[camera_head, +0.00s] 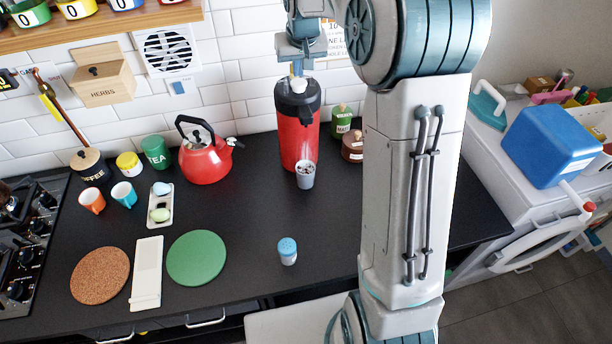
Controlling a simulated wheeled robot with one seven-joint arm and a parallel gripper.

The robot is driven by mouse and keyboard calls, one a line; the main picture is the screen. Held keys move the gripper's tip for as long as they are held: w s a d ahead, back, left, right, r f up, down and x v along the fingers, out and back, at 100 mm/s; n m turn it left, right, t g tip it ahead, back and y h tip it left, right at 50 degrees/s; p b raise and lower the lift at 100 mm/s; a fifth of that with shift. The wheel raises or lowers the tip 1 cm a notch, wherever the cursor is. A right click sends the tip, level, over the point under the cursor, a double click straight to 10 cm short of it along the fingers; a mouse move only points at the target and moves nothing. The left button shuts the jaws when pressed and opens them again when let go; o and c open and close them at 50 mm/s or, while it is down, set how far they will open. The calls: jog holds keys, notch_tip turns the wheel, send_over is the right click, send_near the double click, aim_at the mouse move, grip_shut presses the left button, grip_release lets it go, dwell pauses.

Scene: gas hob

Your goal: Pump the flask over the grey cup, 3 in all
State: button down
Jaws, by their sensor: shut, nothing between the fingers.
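The flask (294,135) is a tall red pump flask with a black top and a pale pump button (298,86). It stands upright on the black counter near the tiled wall. The grey cup (305,180) stands in front of it, under the spout. Pale streaks show between the spout and the cup, and something dark with light specks shows in the cup's mouth. My gripper (297,69) is directly above the flask, pointing down, with its fingers shut and empty. Its tips are close to the button; I cannot tell whether they touch.
My arm crosses the right of the view and hides part of the counter. A red kettle (205,160) stands left of the flask; a green jar (342,120) and a brown jar (353,146) stand right. A blue-capped shaker (287,251) stands in front, with clear counter around it.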

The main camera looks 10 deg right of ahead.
notch_tip(320, 180, up, 6)
jog(key=p, duration=0.3)
jog(key=shift+f+p, duration=0.1)
jog(key=shift+p, duration=0.25)
jog(key=s+f+b, duration=0.1)
jog(key=s+f, duration=0.1)
jog(key=s, duration=1.5)
jog(key=s+f+b, duration=0.1)
jog(key=s+f, duration=0.1)
jog(key=s, duration=1.5)
jog(key=shift+s+f+g, duration=0.25)
jog(key=shift+s+g, duration=0.05)
jog(key=shift+g, duration=0.1)
jog(key=c, duration=2.1)
grip_release()
jog(key=shift+d, duration=0.1)
jog(key=shift+c, duration=0.2)
